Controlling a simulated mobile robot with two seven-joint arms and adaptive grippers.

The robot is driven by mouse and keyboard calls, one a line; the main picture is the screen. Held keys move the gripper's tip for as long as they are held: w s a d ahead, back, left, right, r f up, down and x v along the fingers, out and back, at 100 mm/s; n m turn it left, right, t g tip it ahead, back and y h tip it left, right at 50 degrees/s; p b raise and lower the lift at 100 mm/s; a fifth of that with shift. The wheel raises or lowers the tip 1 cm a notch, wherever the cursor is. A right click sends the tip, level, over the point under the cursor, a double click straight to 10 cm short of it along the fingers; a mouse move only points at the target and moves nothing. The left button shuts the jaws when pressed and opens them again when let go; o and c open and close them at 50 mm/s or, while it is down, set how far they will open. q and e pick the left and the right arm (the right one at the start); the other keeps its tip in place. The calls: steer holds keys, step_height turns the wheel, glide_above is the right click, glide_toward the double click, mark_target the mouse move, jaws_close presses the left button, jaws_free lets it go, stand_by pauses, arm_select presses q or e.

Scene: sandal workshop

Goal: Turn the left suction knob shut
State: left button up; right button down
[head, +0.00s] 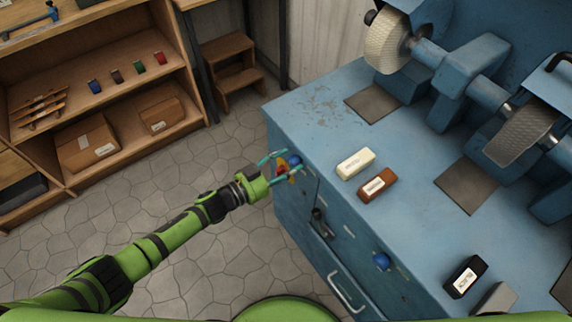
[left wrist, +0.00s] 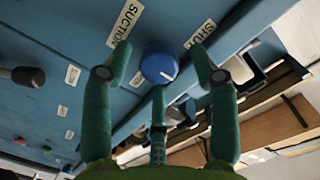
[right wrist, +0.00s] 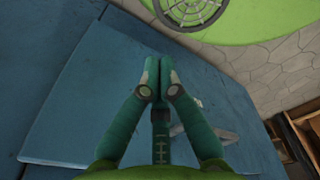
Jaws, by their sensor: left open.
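The left suction knob (left wrist: 159,65) is a round blue knob on the machine's blue front panel, with a white pointer line aimed to the lower right in the left wrist view. A SUCTION label (left wrist: 125,22) is on its left and a partly hidden label (left wrist: 200,33) on its right. My left gripper (left wrist: 160,72) is open, with fingers on both sides of the knob; I cannot tell whether they touch it. In the head view, the knob (head: 296,160) shows just beyond my left gripper (head: 277,165). My right gripper (right wrist: 163,72) has its fingers together, empty, near a blue surface.
A second blue knob (head: 381,260) and a dark lever (head: 321,224) are farther right on the panel. A cream block (head: 355,163) and brown block (head: 377,185) lie on the blue bench top (head: 325,125). A wooden shelf (head: 170,75) stands at the left; floor between is clear.

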arm_select(q)
steer(key=v, duration=1.2)
